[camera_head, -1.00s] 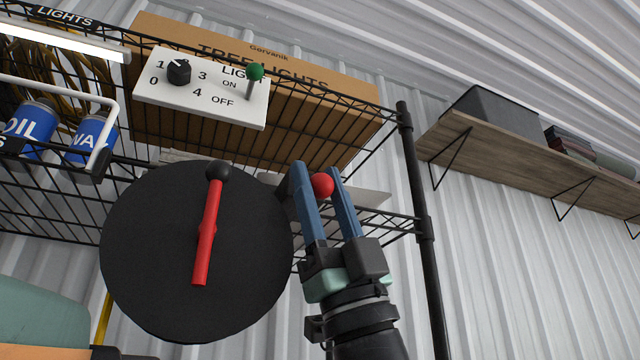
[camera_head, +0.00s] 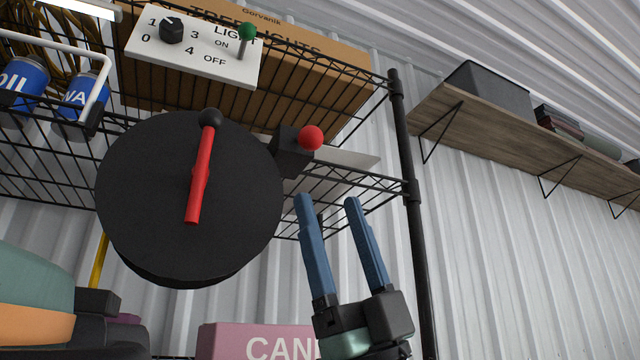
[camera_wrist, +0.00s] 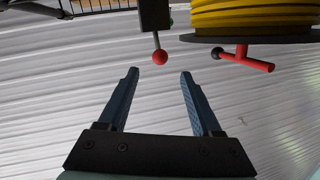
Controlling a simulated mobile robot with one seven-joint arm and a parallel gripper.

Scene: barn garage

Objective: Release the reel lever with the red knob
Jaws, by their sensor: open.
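The red knob (camera_head: 312,138) sits on the reel lever, at a dark block (camera_head: 290,158) on the right side of the round black reel (camera_head: 150,215). In the wrist view the red knob (camera_wrist: 160,57) hangs from a short stem below the block (camera_wrist: 154,16). My gripper (camera_head: 327,199) is open and empty, below the knob and apart from it. In the wrist view its fingers (camera_wrist: 158,72) are spread, with the knob ahead, roughly between their lines. The reel's red crank (camera_head: 200,180) with a black end knob is in front of the disc.
A white control panel (camera_head: 192,45) with a dial and green-knobbed switch is above the reel. A black wire rack (camera_head: 60,170) stands behind, with its upright post (camera_head: 408,150) right of the knob. A pink box (camera_head: 255,340) is low. Blue cans (camera_head: 84,90) stand at left.

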